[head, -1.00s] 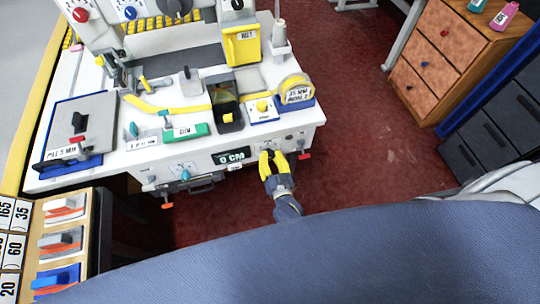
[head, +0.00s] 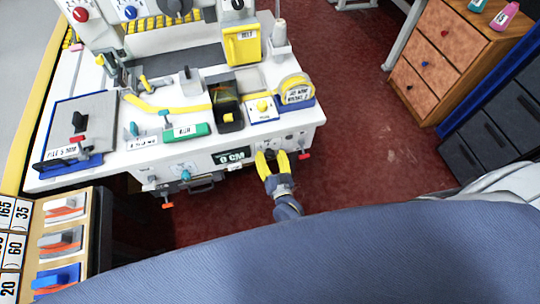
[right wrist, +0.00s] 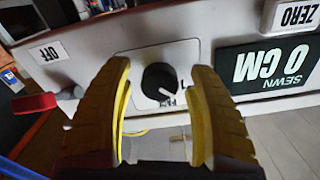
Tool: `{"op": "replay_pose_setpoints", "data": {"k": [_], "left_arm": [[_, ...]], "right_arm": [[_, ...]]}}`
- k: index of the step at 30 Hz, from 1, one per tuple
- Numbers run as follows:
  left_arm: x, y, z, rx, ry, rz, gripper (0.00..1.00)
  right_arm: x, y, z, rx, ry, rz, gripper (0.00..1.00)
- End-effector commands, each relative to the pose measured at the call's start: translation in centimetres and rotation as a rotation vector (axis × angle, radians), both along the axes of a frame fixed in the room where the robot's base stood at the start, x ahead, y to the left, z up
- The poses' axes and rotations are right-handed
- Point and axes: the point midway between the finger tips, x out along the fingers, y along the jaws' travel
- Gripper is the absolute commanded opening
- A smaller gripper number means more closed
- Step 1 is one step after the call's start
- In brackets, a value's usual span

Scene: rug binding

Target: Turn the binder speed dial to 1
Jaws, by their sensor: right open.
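The binder speed dial (right wrist: 159,82) is a round black knob with a white pointer on a pale plate, in the right wrist view. Its pointer slants toward the lower right of that picture, which shows the panel lettering upside down. My right gripper (right wrist: 164,95) is open, with its yellow curved fingers on either side of the knob and a visible gap at each side. In the head view my right gripper (head: 271,157) is at the bench's front panel, right of the display. I cannot tell which number the pointer marks. My left gripper is out of view.
The "0 CM" display (head: 231,157) is left of the gripper in the head view. An OFF label (right wrist: 50,54) and a red-ended lever (right wrist: 35,105) are beside the dial. A ZERO label (right wrist: 298,15) is above the display. Red floor is free to the right.

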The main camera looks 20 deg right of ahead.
Motion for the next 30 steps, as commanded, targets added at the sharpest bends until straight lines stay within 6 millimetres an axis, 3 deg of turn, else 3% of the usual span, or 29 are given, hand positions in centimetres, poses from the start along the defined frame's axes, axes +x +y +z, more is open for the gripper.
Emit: {"op": "replay_pose_setpoints", "data": {"k": [7, 21, 30], "left_arm": [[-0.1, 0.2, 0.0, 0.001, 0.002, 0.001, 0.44], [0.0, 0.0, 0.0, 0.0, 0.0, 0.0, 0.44], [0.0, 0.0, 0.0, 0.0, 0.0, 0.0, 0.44]], "right_arm": [[-1.1, 0.0, 0.0, 0.0, 0.001, 0.0, 0.58], [-8.8, 0.1, -0.1, -0.001, 0.002, 0.001, 0.58], [-11.6, 0.2, 0.0, -0.001, 0.0, 0.001, 0.58]]}}
